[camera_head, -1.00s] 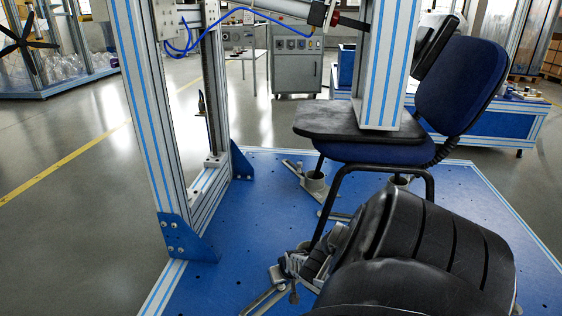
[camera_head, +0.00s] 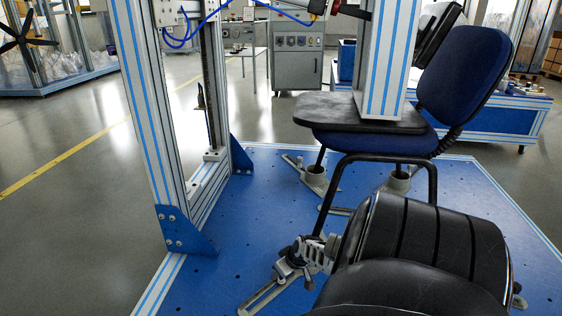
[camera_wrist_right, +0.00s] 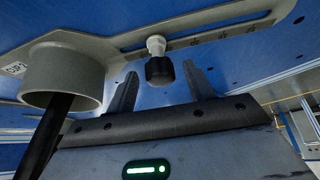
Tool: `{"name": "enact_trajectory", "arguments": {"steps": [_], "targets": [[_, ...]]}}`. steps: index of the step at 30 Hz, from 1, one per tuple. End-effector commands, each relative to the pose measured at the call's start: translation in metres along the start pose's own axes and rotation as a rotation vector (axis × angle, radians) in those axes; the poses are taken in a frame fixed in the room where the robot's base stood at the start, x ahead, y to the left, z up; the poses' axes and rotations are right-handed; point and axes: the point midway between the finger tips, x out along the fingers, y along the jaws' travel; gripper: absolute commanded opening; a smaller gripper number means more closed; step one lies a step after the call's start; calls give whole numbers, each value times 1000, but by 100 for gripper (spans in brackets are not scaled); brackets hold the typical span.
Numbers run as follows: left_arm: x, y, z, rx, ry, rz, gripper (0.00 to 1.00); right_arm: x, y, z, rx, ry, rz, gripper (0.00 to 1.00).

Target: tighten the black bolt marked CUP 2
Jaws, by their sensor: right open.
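In the right wrist view, the black-headed bolt (camera_wrist_right: 159,70) sits on a pale stem at the slotted metal bracket. My right gripper (camera_wrist_right: 159,78) is open, with one dark finger on each side of the bolt head; I cannot tell whether either finger touches it. A grey cup (camera_wrist_right: 62,78) around a black chair leg is just left of the bolt. A small label (camera_wrist_right: 14,68) on its bracket is too small to read. In the head view, my right gripper (camera_head: 316,252) is low by the chair's near foot, and its fingertips are unclear. My left gripper is not in view.
The blue chair (camera_head: 460,90) stands on the blue base plate (camera_head: 240,215), its legs in cups on brackets. A tall frame post (camera_head: 150,120) stands at the left. A pressing column (camera_head: 390,60) comes down onto the seat. Bare plate lies left of the near foot.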

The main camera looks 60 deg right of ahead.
Motion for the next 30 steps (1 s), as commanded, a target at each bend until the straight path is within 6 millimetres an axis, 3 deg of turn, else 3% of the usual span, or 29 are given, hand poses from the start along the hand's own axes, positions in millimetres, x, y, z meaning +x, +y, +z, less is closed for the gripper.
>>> {"name": "enact_trajectory", "arguments": {"steps": [2,6,8,30], "targets": [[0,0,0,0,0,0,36,0,0,0,1,0,1,53],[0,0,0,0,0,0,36,0,0,0,2,0,1,14],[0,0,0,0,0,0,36,0,0,0,2,0,2,0],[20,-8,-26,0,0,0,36,0,-2,0,313,-2,173,0]]}}
